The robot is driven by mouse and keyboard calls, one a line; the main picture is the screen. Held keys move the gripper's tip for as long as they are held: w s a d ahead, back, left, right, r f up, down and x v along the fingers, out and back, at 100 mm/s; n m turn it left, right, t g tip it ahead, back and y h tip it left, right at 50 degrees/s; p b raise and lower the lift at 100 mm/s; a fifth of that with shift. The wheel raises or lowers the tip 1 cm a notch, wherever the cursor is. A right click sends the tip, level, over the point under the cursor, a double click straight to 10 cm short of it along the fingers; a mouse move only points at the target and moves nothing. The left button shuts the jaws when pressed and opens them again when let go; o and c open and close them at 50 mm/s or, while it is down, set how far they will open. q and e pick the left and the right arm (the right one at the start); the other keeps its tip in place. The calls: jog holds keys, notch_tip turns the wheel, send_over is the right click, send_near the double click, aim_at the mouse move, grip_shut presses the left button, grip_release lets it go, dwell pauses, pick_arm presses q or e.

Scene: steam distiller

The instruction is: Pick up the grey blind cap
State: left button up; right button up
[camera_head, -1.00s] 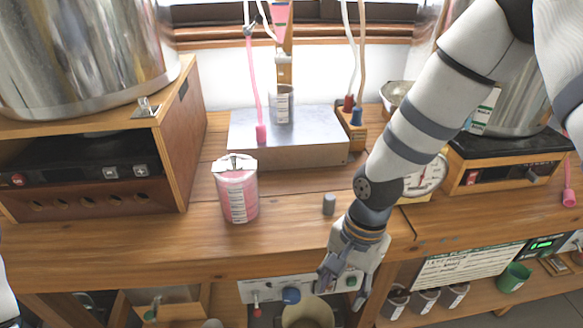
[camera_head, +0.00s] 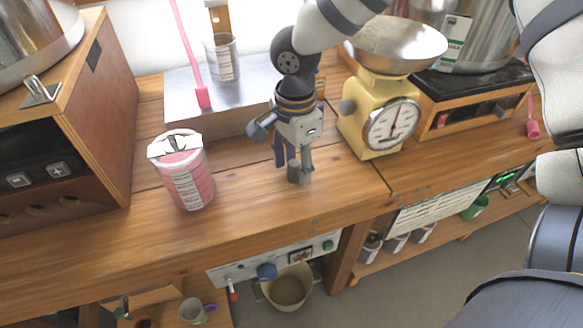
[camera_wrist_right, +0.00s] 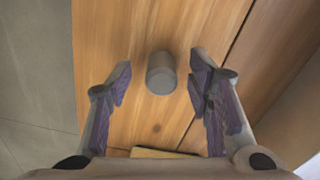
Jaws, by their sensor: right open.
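The grey blind cap (camera_wrist_right: 161,73) is a small grey cylinder standing on the wooden bench. In the right wrist view it lies between and slightly beyond my open fingers, with a gap on each side. In the head view the cap (camera_head: 294,172) shows at the fingertips, partly covered by them. My right gripper (camera_head: 292,178) points down over it from above; in the wrist view the gripper (camera_wrist_right: 160,85) is open and empty. My left gripper is not in view.
A pink jar with a clip lid (camera_head: 186,178) stands left of my right gripper. A metal-topped box (camera_head: 235,108) is behind. A yellow scale (camera_head: 370,105) stands close on the right. The bench front edge (camera_head: 300,225) is near; bare wood lies between jar and cap.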

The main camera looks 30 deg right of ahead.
jog(key=shift+f, duration=0.1)
jog(key=shift+c, duration=0.3)
grip_shut()
